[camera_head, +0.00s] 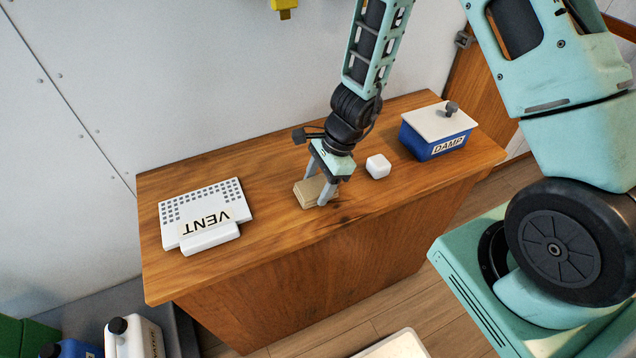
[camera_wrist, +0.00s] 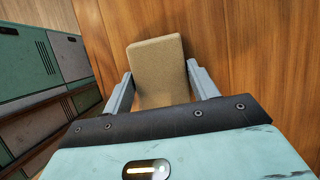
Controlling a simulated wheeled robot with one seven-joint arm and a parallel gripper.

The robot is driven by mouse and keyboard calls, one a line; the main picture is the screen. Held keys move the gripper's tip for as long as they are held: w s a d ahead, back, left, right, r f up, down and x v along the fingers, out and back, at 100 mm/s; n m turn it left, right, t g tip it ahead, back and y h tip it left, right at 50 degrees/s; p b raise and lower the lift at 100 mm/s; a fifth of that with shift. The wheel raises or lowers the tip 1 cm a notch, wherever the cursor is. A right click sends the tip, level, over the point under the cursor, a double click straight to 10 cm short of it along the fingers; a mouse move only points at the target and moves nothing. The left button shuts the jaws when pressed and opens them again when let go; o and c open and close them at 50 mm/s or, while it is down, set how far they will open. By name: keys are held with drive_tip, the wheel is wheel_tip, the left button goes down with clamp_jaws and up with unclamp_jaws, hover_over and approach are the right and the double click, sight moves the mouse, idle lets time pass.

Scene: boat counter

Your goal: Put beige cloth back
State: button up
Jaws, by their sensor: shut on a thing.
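The beige cloth (camera_head: 303,193) is a small folded block on the wooden counter, between the vent panel and a small white block. My gripper (camera_head: 315,193) comes down over it from above, with its fingers on either side of the cloth. In the wrist view the cloth (camera_wrist: 157,70) sits between the two fingers of my gripper (camera_wrist: 160,85), which is shut on it. The cloth is at or very near the counter top; I cannot tell whether it touches the wood. Part of it is hidden by the fingers.
A white perforated panel marked VENT (camera_head: 205,213) lies at the counter's left. A small white block (camera_head: 378,166) sits just right of my gripper. Jugs (camera_head: 133,338) stand on the floor.

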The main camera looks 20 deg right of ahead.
drive_tip(key=shift+f+b, duration=0.3)
drive_tip(key=shift+b, duration=0.05)
drive_tip(key=o, duration=0.9)
drive_tip(key=shift+r, duration=0.1)
drive_tip(key=p+v, duration=0.2)
drive_tip(key=v, duration=1.5)
drive_tip(key=s+a+r+n+h, duration=0.1)
drive_tip(key=s+a+r+n, duration=0.2)
drive_tip(key=s+n, duration=0.3)
drive_tip(key=s+a+r+n+h, duration=0.1)
drive_tip(key=s+a+n, duration=0.4)
drive_tip(key=n, duration=0.6)
drive_tip(key=s+a+r+n+h, duration=0.1)
drive_tip(key=s+a+r+n, duration=0.3)
drive_tip(key=s+n, duration=0.4)
drive_tip(key=shift+s+a+r+n+h, duration=0.4)
drive_tip(key=shift+s+a, duration=0.2)
drive_tip(key=shift+s, duration=0.1)
